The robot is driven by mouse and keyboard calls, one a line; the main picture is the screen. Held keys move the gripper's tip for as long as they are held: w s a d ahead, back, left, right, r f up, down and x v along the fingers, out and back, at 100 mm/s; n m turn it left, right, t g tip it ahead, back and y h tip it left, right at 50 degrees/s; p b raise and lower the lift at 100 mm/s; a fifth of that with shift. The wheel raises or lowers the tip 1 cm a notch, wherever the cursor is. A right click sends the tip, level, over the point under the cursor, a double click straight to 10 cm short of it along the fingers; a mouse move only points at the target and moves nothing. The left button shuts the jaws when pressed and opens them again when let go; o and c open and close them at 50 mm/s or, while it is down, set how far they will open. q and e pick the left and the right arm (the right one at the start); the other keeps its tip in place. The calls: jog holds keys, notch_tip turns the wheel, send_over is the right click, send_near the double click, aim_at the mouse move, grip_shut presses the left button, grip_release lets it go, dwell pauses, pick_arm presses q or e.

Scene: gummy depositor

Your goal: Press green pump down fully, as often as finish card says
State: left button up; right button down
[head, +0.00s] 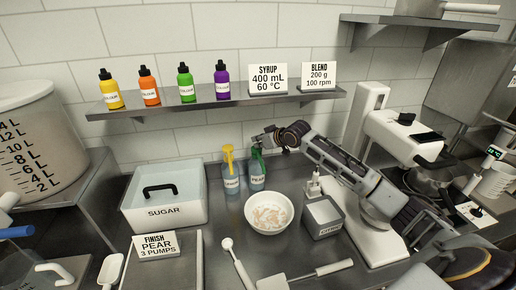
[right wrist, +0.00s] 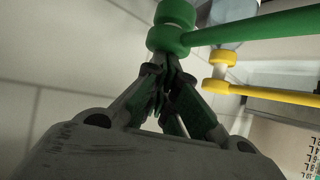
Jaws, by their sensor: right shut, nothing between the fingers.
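The green pump (head: 257,153) stands upright on a bottle labelled PEAR at the middle of the counter. My right gripper (head: 259,139) is shut and empty, at the top of the green pump. In the right wrist view its fingertips (right wrist: 165,60) meet the edge of the green pump head (right wrist: 168,38); I cannot tell if they press on it. The finish card (head: 158,246) reads PEAR, 3 PUMPS. The yellow pump (head: 229,156) on the LEMON bottle is just left of the green one; it also shows in the right wrist view (right wrist: 219,72). My left gripper is not in view.
A white bowl (head: 269,226) with pale pieces sits in front of the pumps. A sugar bin (head: 163,211) is at left, a small grey container (head: 322,228) at right. A shelf (head: 215,104) with colour bottles and cards hangs behind. A white machine (head: 375,235) stands further right.

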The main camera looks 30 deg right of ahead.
jog(key=shift+r, duration=1.15)
jog(key=shift+s+f, duration=0.1)
jog(key=shift+f, duration=1.5)
dwell(0.5)
jog(key=shift+r, duration=1.6)
jog(key=shift+r, duration=0.1)
jog(key=v, duration=1.1)
jog(key=shift+s+r, duration=0.2)
jog(key=shift+s, duration=0.1)
dwell(0.3)
